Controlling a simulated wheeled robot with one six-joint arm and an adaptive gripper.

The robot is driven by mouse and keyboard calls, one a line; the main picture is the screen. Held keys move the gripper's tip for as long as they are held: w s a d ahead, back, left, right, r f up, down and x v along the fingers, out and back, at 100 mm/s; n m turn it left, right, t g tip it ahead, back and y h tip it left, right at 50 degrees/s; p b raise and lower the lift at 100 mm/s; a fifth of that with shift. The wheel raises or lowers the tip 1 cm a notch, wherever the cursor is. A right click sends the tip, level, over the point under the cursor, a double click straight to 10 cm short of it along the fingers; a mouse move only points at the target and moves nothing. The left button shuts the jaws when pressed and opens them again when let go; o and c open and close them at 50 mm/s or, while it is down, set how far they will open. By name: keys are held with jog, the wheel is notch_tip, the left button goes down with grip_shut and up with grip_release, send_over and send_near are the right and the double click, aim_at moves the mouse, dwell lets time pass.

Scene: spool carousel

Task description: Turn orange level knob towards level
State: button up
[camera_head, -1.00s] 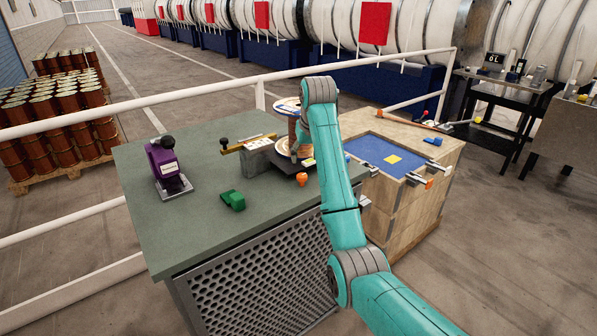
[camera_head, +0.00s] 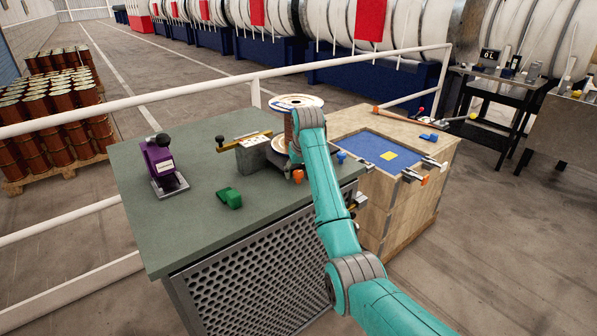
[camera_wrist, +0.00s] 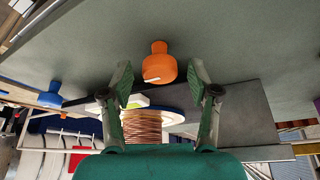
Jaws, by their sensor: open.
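The orange level knob (camera_head: 298,176) sits at the front of the carousel fixture on the green table, partly beside my arm. In the wrist view the orange knob (camera_wrist: 159,66) shows upright between and just beyond my open fingertips, with a short white mark on its wide end. My gripper (camera_wrist: 160,80) has one finger on each side of it, with visible gaps and no clear contact. In the head view my forearm hides most of my gripper. A blue knob (camera_wrist: 52,96) stands to the left in the wrist view; the blue knob (camera_head: 341,156) is right of my arm in the head view.
A copper-wound spool (camera_wrist: 143,127) and grey block (camera_head: 262,158) with a brass bar (camera_head: 245,141) stand close to my gripper. A purple device (camera_head: 160,163) and green block (camera_head: 229,197) lie left. A wooden crate (camera_head: 392,215) is right of the table. The table's front left is clear.

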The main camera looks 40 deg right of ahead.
jog(key=c, duration=1.1)
jog(key=shift+c, duration=0.2)
jog(key=shift+m, duration=0.3)
jog(key=m+g+h, duration=0.1)
jog(key=m, duration=0.2)
jog(key=shift+a+m, duration=0.1)
jog(key=shift+m, duration=0.3)
jog(key=m+g+h, duration=0.1)
jog(key=m, duration=0.2)
jog(key=shift+w+m, duration=0.1)
jog(key=shift+m, duration=0.2)
jog(key=m, duration=0.2)
jog(key=m+g, duration=0.1)
jog(key=m, duration=0.1)
jog(key=shift+w+g+h, duration=0.1)
jog(key=shift+g+h, duration=0.2)
jog(key=shift+h, duration=0.1)
jog(key=shift+m+g, duration=0.5)
jog(key=shift+m, duration=0.9)
